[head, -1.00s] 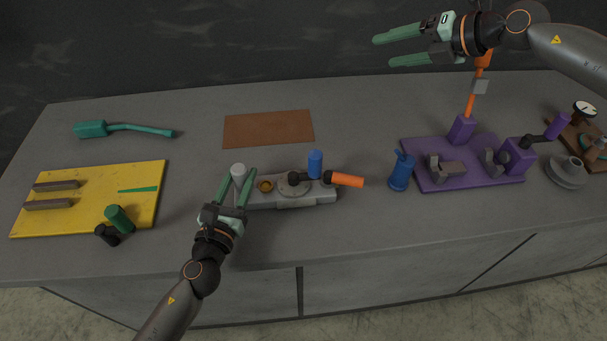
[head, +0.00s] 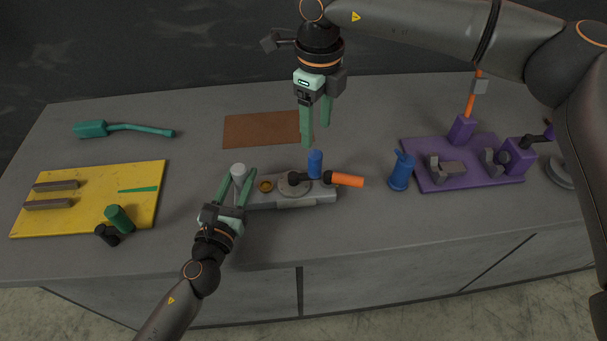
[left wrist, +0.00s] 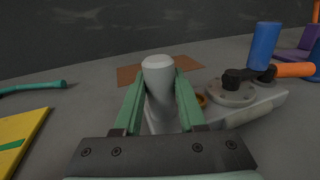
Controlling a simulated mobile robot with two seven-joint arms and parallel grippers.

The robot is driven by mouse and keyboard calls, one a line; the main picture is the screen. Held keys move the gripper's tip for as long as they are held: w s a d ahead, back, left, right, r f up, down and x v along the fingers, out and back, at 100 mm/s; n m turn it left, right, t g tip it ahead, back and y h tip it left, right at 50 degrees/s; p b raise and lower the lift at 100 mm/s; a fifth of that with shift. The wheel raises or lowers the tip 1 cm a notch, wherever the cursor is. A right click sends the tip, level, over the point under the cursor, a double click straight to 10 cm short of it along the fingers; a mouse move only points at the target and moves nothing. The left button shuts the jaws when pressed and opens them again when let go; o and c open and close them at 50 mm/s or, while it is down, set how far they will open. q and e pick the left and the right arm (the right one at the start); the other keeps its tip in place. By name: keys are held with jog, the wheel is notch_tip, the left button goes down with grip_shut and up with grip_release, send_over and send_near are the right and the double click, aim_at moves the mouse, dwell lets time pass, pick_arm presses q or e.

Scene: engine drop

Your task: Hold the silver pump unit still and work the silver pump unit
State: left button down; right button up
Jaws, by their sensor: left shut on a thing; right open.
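The silver pump unit (head: 310,199) lies on the grey bench in the middle, with a round flange, a brass ring (head: 265,186), a blue cylinder (head: 315,163) and a black lever with an orange handle (head: 347,179) pointing right. My left gripper (head: 241,188) is shut on the light grey post (head: 238,171) at the unit's left end; the post stands between its fingers in the left wrist view (left wrist: 158,75). My right gripper (head: 316,132) is open and empty, pointing down above the bench, behind and above the blue cylinder.
A brown mat (head: 262,129) lies behind the unit. A yellow board (head: 90,190) with grey bars and a green cylinder lies left, a teal tool (head: 120,129) behind it. A blue canister (head: 402,171) and a purple base (head: 455,181) stand right. The bench front is clear.

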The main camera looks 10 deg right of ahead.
aim_at(315, 154)
notch_tip(315, 154, down, 10)
jog(key=shift+r, duration=0.25)
dwell(0.3)
grip_shut()
dwell(0.4)
